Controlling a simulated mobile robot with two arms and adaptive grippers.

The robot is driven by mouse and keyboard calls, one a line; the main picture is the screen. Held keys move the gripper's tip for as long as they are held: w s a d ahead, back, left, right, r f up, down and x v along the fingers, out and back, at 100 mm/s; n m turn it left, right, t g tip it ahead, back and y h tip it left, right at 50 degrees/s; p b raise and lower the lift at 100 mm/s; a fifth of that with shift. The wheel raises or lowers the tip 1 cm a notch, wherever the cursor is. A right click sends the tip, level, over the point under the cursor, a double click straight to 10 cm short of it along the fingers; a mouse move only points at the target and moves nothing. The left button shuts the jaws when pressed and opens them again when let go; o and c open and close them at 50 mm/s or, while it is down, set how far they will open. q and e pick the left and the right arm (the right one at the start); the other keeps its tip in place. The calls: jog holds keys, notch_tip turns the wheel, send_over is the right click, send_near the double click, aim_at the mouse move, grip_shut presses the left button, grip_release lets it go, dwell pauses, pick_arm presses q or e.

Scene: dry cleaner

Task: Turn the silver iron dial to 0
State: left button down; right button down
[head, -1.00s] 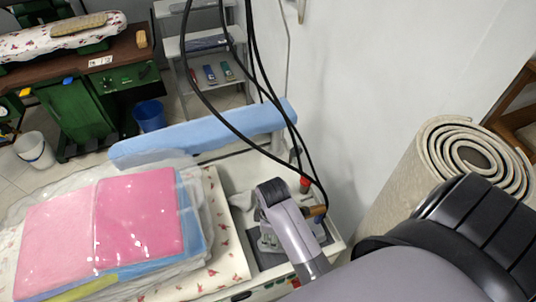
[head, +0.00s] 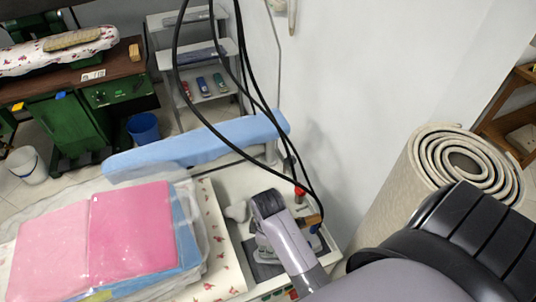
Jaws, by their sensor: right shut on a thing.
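The silver iron (head: 300,233) stands on a dark grey pad at the right end of the pressing table. Only parts of it show beside my right arm, among them a brown handle (head: 312,220). My right gripper (head: 264,246) is down at the iron, shut on a small part of it. My own wrist covers most of the iron. The dial and the contact at the fingertips are hidden, so the dial's setting cannot be read. My left gripper is not in view.
A red-topped item (head: 300,192) stands behind the iron, and black cables (head: 262,105) hang close above it. Folded pink garments in clear plastic (head: 135,230) lie at left. A blue padded board (head: 195,146) runs along the back. A rolled carpet (head: 410,195) stands at right by the wall.

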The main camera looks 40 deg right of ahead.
jog(key=n, duration=0.3)
jog(key=shift+n, duration=1.6)
jog(key=c, duration=1.3)
grip_release()
